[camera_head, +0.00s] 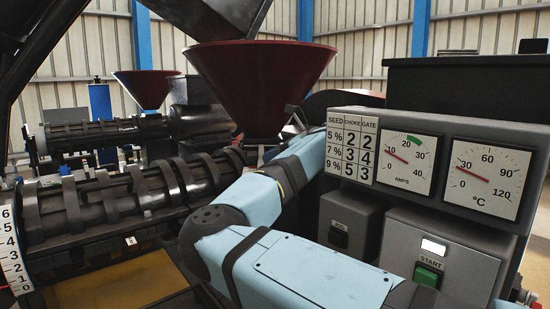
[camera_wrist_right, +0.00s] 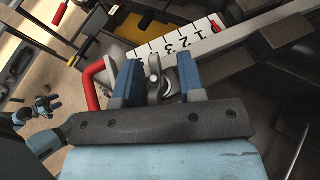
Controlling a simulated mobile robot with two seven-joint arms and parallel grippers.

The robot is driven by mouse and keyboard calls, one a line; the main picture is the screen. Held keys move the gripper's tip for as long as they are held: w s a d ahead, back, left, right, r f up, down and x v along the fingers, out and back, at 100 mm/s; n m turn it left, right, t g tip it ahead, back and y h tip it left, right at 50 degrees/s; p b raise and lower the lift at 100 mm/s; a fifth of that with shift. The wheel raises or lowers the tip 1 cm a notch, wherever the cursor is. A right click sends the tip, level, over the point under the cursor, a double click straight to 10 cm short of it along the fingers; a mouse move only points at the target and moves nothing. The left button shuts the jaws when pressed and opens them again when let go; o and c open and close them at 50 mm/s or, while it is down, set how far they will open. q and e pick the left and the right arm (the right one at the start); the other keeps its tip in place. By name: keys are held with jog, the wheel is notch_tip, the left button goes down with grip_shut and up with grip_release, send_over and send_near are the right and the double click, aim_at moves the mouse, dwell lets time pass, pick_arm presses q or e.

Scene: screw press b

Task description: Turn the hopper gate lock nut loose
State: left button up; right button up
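The lock nut (camera_wrist_right: 155,72), a grey winged piece on a round bolt end, is between the two blue fingers of my right gripper (camera_wrist_right: 157,80) in the right wrist view. The fingers stand open on either side of it, with narrow gaps; contact is not clear. Behind it runs a white scale (camera_wrist_right: 170,42) with black numbers and a red end. In the head view my right arm reaches up to below the dark red hopper (camera_head: 262,85), and its gripper (camera_head: 296,116) is small and partly hidden. A small blue and dark gripper-like shape (camera_wrist_right: 38,110), perhaps my left gripper, shows far left in the wrist view.
A red bent handle (camera_wrist_right: 96,84) is close left of my right fingers. The control panel (camera_head: 440,165) with dials and a green start button (camera_head: 428,275) stands right of my arm. The ribbed press barrel (camera_head: 120,200) lies to the left.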

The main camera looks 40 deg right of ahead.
notch_tip(320, 180, up, 2)
jog(key=shift+r, duration=0.15)
pick_arm(q)
jog(key=shift+s+a+f+g, duration=0.3)
jog(key=shift+s+f, duration=0.1)
jog(key=shift+f, duration=0.15)
jog(key=shift+s+a+f+g, duration=0.25)
jog(key=shift+s+f, duration=0.1)
jog(key=shift+f, duration=0.2)
pick_arm(e)
notch_tip(320, 180, up, 18)
pick_arm(q)
jog(key=shift+r, duration=0.1)
pick_arm(e)
jog(key=shift+o, duration=0.3)
jog(key=shift+f, duration=0.2)
